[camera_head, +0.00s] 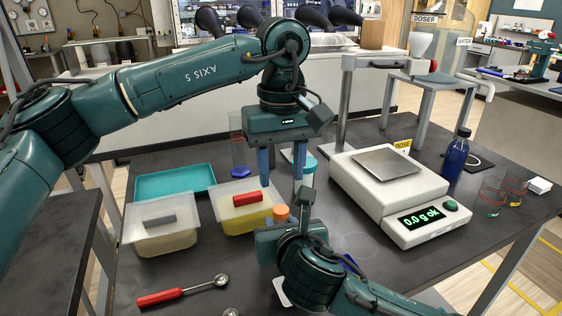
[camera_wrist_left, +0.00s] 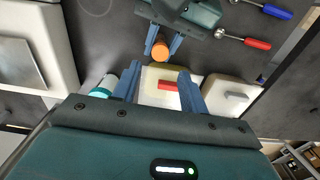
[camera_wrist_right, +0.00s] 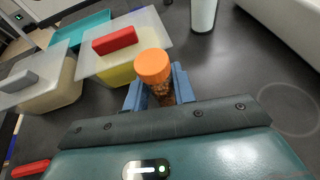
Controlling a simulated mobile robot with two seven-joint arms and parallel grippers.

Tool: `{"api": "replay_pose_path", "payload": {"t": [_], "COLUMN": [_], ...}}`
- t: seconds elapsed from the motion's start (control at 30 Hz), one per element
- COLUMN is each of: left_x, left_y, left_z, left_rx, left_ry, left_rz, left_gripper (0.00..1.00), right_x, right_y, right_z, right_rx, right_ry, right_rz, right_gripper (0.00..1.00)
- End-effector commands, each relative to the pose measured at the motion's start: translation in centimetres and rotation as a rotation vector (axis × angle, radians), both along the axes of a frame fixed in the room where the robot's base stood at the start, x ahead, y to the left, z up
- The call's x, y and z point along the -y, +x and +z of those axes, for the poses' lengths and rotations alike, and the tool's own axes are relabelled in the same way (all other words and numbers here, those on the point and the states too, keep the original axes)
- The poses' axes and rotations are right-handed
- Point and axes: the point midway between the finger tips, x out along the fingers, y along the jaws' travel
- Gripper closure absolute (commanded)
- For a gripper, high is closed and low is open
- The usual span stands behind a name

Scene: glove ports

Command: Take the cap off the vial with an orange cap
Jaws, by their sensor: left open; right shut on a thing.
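The vial with an orange cap (camera_wrist_right: 154,68) stands upright between the fingers of my right gripper (camera_wrist_right: 160,88), which is shut on its body below the cap. Brown contents show under the cap (camera_wrist_right: 161,92). In the head view the orange cap (camera_head: 281,212) shows just above my right gripper (camera_head: 278,226). My left gripper (camera_head: 283,172) is open and empty, pointing down, above and behind the vial. In the left wrist view the cap (camera_wrist_left: 160,50) lies beyond the open left fingers (camera_wrist_left: 158,92).
Lidded tubs with a red handle (camera_head: 246,199) and a grey handle (camera_head: 148,220) stand left of the vial, before a teal tray (camera_head: 175,181). A balance (camera_head: 345,160) stands right. A teal-capped container (camera_head: 310,163) is behind the left gripper. A red-handled spoon (camera_head: 160,297) lies in front.

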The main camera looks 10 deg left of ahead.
Motion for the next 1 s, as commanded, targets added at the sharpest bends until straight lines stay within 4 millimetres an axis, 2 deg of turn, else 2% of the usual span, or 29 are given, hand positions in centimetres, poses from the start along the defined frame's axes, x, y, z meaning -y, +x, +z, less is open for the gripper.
{"api": "replay_pose_path", "payload": {"t": [0.1,0.2,0.37,0.47,0.8,1.0], "left_x": [-0.1,-0.1,-0.1,-0.1,-0.2,-0.1], "left_y": [0.0,0.0,0.0,0.0,0.0,0.0], "left_z": [0.5,0.8,0.6,-0.3,-5.5,-7.0], "left_rx": [0.001,0.001,0.0,-0.001,-0.002,0.001], "left_ry": [0.001,-0.001,-0.002,-0.002,-0.002,-0.003], "left_rz": [-0.177,-0.279,-0.354,-0.363,-0.359,-0.359], "left_gripper": [0.57,0.57,0.57,0.57,0.57,0.57], "right_x": [0.0,0.0,0.0,0.0,0.0,0.0], "right_y": [0.0,0.0,0.0,0.0,0.0,0.0], "right_z": [0.0,0.0,0.0,0.0,0.0,0.0], "right_rx": [-0.001,-0.001,-0.001,-0.001,-0.001,-0.001], "right_ry": [0.0,0.0,0.0,0.0,0.0,0.0], "right_rz": [0.001,0.001,0.001,0.001,0.0,0.0], "right_gripper": [1.0,1.0,1.0,1.0,1.0,1.0]}}
